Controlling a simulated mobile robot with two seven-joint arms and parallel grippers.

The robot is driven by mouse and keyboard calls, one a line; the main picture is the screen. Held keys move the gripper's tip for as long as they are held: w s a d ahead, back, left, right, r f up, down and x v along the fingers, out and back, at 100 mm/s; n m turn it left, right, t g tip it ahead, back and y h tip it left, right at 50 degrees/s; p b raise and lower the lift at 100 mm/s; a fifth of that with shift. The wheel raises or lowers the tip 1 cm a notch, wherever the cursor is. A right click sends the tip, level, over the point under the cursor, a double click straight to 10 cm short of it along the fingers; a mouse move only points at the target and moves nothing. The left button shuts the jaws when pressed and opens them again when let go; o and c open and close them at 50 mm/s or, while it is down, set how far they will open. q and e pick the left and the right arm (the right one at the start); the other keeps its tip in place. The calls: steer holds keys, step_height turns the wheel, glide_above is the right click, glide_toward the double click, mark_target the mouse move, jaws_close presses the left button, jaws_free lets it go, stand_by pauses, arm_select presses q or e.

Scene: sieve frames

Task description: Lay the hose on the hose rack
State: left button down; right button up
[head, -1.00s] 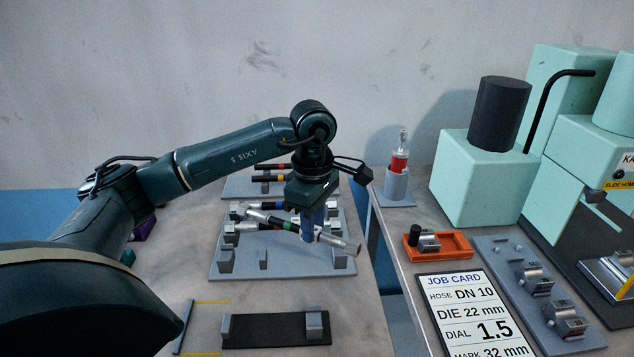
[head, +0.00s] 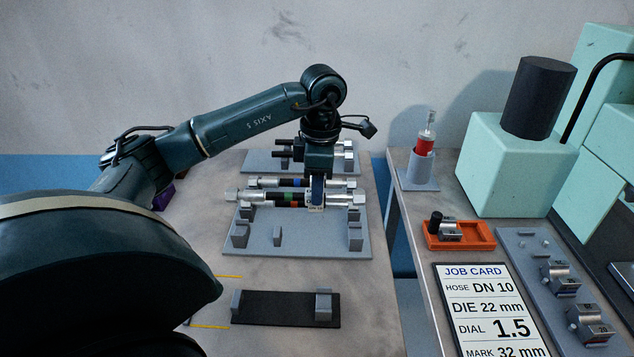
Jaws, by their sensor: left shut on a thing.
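My left gripper (head: 316,203) is shut on a hose (head: 262,198) with silver end fittings and a black middle with coloured bands. The hose lies level, left to right, over the back part of the grey hose rack (head: 305,248). Another banded hose (head: 275,183) lies parallel just behind it. The fingers hide part of the held hose, and I cannot tell whether it touches the rack's supports. The front supports (head: 240,235) are empty. My right gripper is not in view.
A second grey rack (head: 258,165) with black-ended pieces stands behind. A black plate with two grey blocks (head: 283,309) lies in front. Across a gap on the right are an orange tray (head: 482,236), a red bottle in a holder (head: 424,160), the job card (head: 490,310) and a mint-green machine (head: 500,165).

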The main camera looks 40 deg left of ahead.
arm_select(q)
step_height(320, 180, down, 3)
steer(key=shift+f+b, duration=0.1)
steer(key=shift+b, duration=0.8)
steer(key=shift+f+b, duration=0.6)
steer(key=shift+f, duration=0.15)
steer(key=shift+f+b, duration=0.9)
steer(key=shift+f, duration=0.45)
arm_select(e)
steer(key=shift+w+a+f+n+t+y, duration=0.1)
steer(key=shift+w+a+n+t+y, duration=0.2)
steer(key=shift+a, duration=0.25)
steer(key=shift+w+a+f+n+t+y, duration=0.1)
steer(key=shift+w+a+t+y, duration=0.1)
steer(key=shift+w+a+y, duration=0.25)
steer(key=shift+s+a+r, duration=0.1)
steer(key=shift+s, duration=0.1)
arm_select(q)
steer(key=shift+f+b, duration=0.35)
steer(key=shift+f, duration=0.2)
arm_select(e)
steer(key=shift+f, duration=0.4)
arm_select(q)
steer(key=c, duration=1.1)
jaws_free()
